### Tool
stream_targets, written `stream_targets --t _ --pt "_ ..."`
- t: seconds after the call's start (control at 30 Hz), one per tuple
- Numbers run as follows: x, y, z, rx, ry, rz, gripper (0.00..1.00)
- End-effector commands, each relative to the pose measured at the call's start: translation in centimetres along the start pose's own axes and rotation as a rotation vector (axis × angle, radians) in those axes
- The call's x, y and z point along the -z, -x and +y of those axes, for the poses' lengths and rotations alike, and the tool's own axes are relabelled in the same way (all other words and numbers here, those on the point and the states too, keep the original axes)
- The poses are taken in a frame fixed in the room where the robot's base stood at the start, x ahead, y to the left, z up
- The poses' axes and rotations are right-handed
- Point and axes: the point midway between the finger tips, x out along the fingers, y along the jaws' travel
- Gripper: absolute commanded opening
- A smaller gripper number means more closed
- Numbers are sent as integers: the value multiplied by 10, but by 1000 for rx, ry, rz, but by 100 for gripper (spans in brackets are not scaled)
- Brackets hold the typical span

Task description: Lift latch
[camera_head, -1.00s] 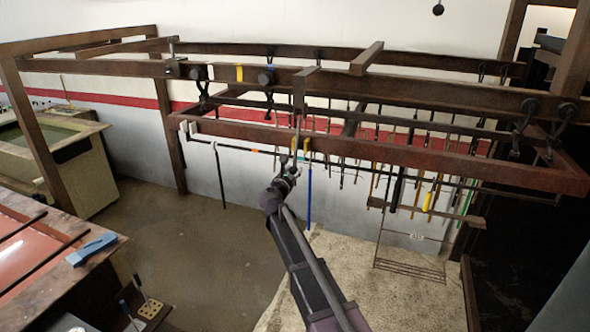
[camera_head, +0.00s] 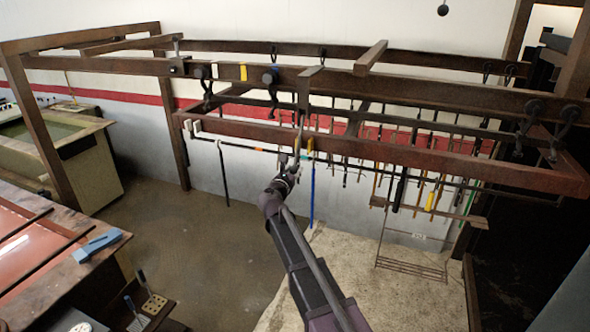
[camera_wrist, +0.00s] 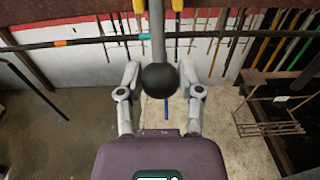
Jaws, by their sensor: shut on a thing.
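A thin grey rod (camera_head: 300,134) with a round black knob (camera_wrist: 159,80) at its lower end hangs below a dark bracket (camera_head: 310,76) on the rack's front beam. I take this rod and bracket to be the latch, though its mechanism is too small to make out. My gripper (camera_head: 290,165) reaches up from below to the rod's lower end. In the wrist view its two fingers (camera_wrist: 160,72) stand on either side of the black knob and are shut on it. The exact contact is partly hidden by the knob.
The brown rack beam (camera_head: 420,94) carries several hooks and a yellow mark (camera_head: 243,72). A lower brown rail (camera_head: 440,160) runs just behind the gripper. Several rods and tools hang behind, with a blue rod (camera_head: 312,195). A wire stand (camera_head: 412,262) is at right; floor is free at left.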

Motion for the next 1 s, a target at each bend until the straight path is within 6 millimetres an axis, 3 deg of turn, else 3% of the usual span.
stream_targets --t 0.3,0.77,1.0 --pt "-12 18 0 -1 2 -2 21" --pt "-13 20 0 -1 1 -1 20" --pt "-23 29 0 -1 1 -1 21"
